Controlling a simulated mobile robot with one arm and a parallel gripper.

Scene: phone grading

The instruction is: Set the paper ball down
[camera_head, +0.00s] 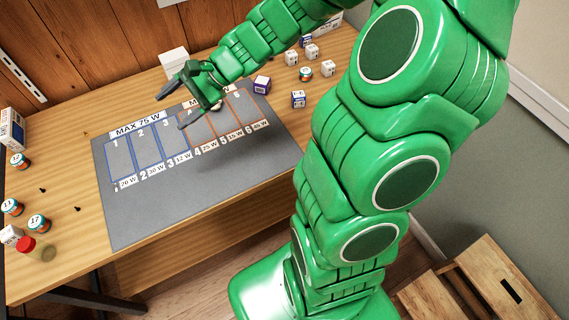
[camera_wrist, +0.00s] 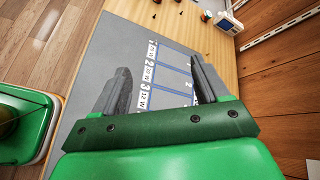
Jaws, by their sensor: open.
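My gripper (camera_head: 178,106) is open above the grey mat (camera_head: 125,210), over its upper middle near the numbered slots. In the wrist view my gripper (camera_wrist: 158,68) has its two dark fingers wide apart. Only the mat (camera_wrist: 105,42) and its printed slots show between them. A small pale object (camera_head: 216,107) shows just beneath the gripper's body in the head view, mostly hidden. I cannot tell whether it is the paper ball. No paper ball shows clearly in either view.
Small white cubes (camera_head: 292,58) and a purple box (camera_head: 262,84) stand right of the mat. A white box (camera_head: 174,62) stands behind my gripper. The mat's front is clear.

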